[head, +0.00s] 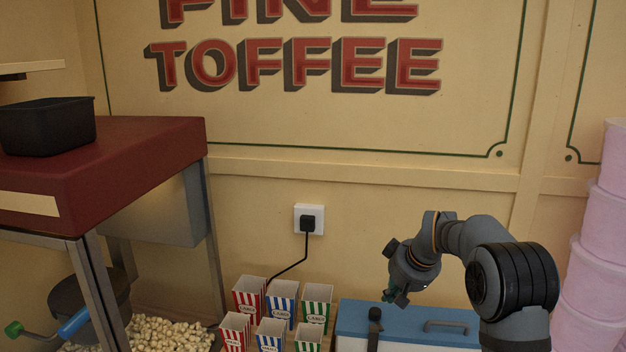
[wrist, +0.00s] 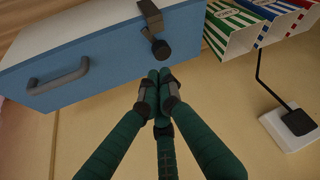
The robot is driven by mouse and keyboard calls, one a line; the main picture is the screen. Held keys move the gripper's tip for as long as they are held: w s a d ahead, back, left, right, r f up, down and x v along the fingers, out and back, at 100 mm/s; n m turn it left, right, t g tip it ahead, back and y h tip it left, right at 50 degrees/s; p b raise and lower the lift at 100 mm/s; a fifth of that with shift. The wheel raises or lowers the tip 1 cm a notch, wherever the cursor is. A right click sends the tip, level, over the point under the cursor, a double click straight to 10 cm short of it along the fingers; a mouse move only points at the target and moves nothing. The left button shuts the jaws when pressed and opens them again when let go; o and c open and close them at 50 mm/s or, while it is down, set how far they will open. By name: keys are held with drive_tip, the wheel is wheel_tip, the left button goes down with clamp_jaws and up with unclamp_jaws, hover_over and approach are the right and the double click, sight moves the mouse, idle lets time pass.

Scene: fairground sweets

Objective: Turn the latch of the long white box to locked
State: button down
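The long white box (head: 400,348) has a blue lid with a grey handle (head: 446,326) and stands at the bottom of the head view, its lower part cut off. The lid shows large in the wrist view (wrist: 105,65). The dark latch (head: 374,328) has a round knob on the lid and an arm reaching over the edge towards the white side; it also shows in the wrist view (wrist: 151,20). My gripper (head: 396,297) is above the lid, near the knob. In the wrist view its green fingertips (wrist: 160,76) are together with nothing between them, close to the knob; contact is unclear.
Striped cartons (head: 283,300) stand left of the box, with a plug and cable (head: 308,224) on the wall behind them. A popcorn machine (head: 110,170) fills the left. Pink tubs (head: 597,250) are stacked at the right. The wall is close behind the box.

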sight(379, 319)
wheel_tip(379, 319, down, 7)
drive_tip(key=b, duration=0.5)
drive_tip(key=shift+a+b, duration=0.15)
drive_tip(key=shift+b, duration=0.15)
drive_tip(key=shift+w+a, duration=0.3)
drive_tip(key=shift+w, duration=0.1)
idle(0.6)
drive_tip(key=shift+s+a+b, duration=0.25)
drive_tip(key=shift+a+b, duration=0.35)
drive_tip(key=shift+b, duration=0.65)
drive_tip(key=shift+s+f+b, duration=0.1)
drive_tip(key=shift+s+b, duration=0.15)
drive_tip(key=shift+b, duration=0.15)
drive_tip(key=r+p, duration=0.5)
drive_tip(key=r, duration=0.1)
drive_tip(key=shift+d+r, duration=0.15)
drive_tip(key=shift+d, duration=0.05)
drive_tip(key=c, duration=2.5)
unclamp_jaws()
drive_tip(key=shift+c, duration=0.2)
